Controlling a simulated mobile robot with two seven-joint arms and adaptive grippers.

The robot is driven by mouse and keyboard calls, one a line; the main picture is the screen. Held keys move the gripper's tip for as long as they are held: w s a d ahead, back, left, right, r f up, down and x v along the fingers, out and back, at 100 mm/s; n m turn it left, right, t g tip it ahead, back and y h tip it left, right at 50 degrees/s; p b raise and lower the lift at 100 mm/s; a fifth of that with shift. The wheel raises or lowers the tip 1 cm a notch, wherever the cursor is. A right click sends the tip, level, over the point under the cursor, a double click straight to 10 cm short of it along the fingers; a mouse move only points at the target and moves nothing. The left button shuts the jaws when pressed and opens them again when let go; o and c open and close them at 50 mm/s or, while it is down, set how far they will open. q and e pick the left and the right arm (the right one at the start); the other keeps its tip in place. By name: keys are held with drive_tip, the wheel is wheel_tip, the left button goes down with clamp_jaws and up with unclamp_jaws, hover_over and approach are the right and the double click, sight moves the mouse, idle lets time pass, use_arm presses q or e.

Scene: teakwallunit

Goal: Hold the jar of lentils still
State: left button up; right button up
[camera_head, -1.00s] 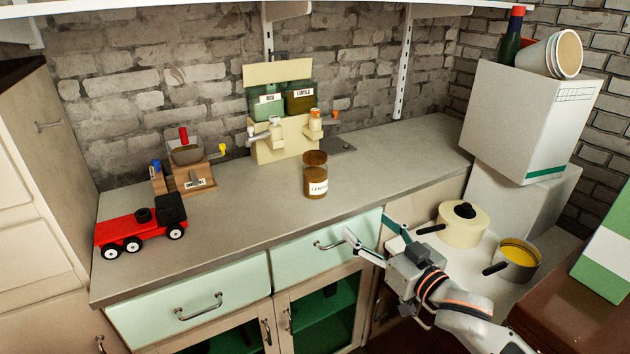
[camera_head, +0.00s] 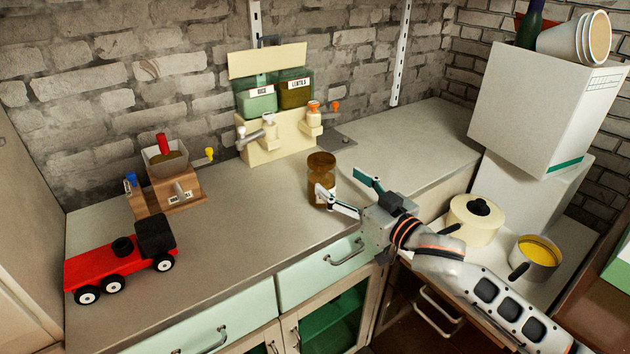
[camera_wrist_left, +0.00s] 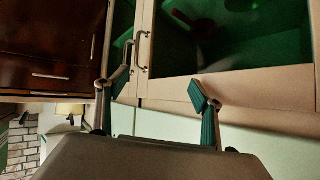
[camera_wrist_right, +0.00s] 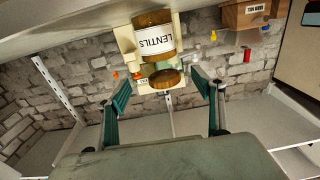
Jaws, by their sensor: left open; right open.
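The jar of lentils (camera_head: 321,172) is a brown glass jar with a white label, upright on the grey counter in front of the dispenser. It also shows in the right wrist view (camera_wrist_right: 152,38), where the label reads LENTILS and a brown round top or lid shows beside it. My right gripper (camera_head: 350,195) is open at the counter's front edge, close to the jar, with its fingers towards it. The wrist view (camera_wrist_right: 158,98) shows nothing between the fingers. My left gripper (camera_wrist_left: 155,95) is open and empty before the cabinet doors; it is outside the head view.
The dispenser (camera_head: 275,136) with rice and lentils bins stands behind the jar. A red toy truck (camera_head: 120,262) and a wooden mill (camera_head: 171,178) stand to the left. Pots (camera_head: 474,221) and a white box (camera_head: 540,110) are to the right.

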sight(328, 177)
drive_tip(key=shift+x, duration=0.9)
drive_tip(key=x, duration=0.4)
drive_tip(key=f+x, duration=0.1)
drive_tip(key=shift+w+a, duration=0.2)
drive_tip(key=shift+a, duration=0.25)
drive_tip(key=shift+r, duration=0.15)
drive_tip(key=c, duration=1.6)
